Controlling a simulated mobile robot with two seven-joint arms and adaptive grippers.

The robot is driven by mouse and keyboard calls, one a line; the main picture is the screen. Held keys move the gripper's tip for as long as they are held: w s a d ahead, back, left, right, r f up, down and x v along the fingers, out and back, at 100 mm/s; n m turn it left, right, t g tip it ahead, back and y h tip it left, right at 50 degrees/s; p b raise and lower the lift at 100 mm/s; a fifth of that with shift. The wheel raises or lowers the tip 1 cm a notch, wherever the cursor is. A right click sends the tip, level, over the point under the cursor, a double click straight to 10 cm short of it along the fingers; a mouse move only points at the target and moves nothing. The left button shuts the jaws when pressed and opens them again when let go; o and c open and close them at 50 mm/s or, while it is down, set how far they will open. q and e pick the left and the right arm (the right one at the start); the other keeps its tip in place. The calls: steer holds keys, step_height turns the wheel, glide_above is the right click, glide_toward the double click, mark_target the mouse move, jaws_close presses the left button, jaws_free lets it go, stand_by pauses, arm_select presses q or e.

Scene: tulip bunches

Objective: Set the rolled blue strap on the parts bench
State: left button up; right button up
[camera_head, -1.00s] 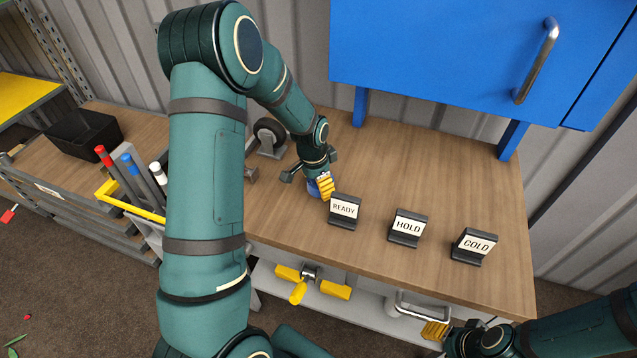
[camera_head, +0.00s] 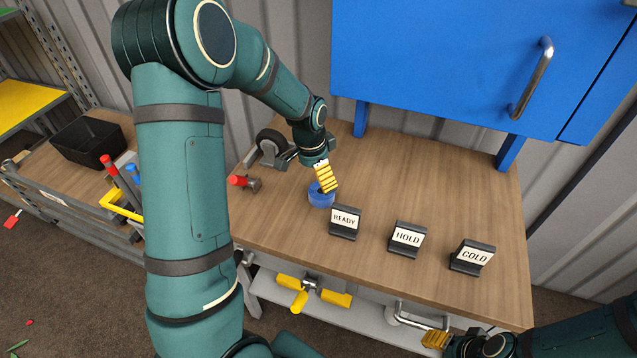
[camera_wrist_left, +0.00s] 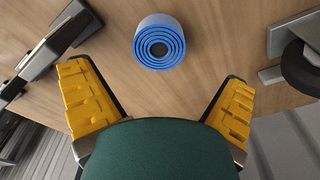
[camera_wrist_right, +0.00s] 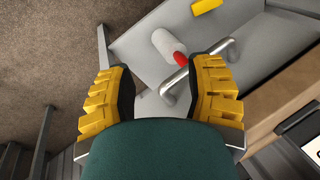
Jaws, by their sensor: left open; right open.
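The rolled blue strap (camera_head: 320,196) stands on the wooden top of the parts bench (camera_head: 420,180), just behind and left of the READY sign. In the left wrist view the strap (camera_wrist_left: 159,42) shows as a coil of blue rings, apart from both yellow fingers. My left gripper (camera_head: 325,176) is open and empty, above and close behind the strap. Its spread fingers also show in the left wrist view (camera_wrist_left: 160,100). My right gripper (camera_head: 440,342) is open and low in front of the bench. In the right wrist view its fingers (camera_wrist_right: 160,95) have nothing between them that they touch.
READY (camera_head: 345,222), HOLD (camera_head: 407,238) and COLD (camera_head: 472,257) signs line the bench front. A caster wheel (camera_head: 272,143) and a red-ended tool (camera_head: 243,182) lie left. A blue cabinet (camera_head: 440,60) overhangs the back. The bench's middle and right are clear.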

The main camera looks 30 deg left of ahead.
mark_target(315, 194)
arm_select(q)
steer(key=r, duration=0.3)
steer(key=shift+s+a+r+p, duration=0.1)
steer(key=shift+s+r+p, duration=0.1)
steer(key=shift+r+p, duration=0.15)
steer(key=shift+s+f, duration=0.1)
